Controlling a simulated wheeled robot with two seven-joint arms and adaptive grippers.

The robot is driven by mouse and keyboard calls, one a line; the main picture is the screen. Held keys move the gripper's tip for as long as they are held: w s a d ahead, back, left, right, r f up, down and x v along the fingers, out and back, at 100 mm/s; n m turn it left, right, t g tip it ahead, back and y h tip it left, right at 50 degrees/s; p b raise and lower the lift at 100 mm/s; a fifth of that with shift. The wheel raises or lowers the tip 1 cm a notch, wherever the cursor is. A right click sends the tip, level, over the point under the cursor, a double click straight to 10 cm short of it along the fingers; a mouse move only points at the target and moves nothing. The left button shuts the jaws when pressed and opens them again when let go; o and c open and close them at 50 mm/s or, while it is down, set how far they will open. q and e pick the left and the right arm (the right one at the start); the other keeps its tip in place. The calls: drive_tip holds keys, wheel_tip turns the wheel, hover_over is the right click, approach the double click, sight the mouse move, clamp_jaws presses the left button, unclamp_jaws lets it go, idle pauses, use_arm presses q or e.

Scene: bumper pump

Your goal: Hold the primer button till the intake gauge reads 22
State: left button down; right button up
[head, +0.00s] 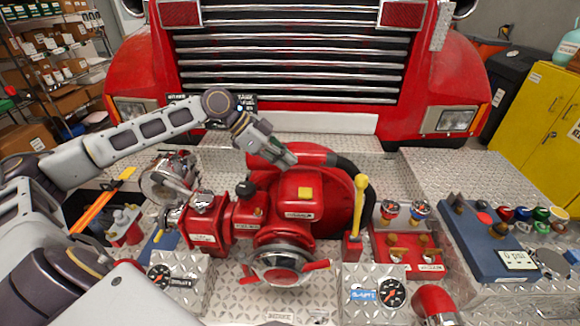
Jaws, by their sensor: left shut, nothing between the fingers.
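A red pump (285,222) stands on the tread-plate bumper. One round dial gauge (391,293) stands at the front right beside a blue label. Another gauge (158,275) is at the front left. I cannot read either needle or tell which is the intake gauge. My right gripper is not in view.
A yellow-topped lever (358,205) rises right of the pump. A red tray (410,268) with valves and a blue-grey panel with a "0 psi" display (518,260) are further right. The truck grille (290,65) is behind. Tread plate right of the lever's back is clear.

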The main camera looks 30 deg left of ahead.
use_arm(q)
drive_tip(key=shift+b+v, duration=0.5)
drive_tip(key=shift+v, duration=0.5)
drive_tip(key=shift+r, duration=0.1)
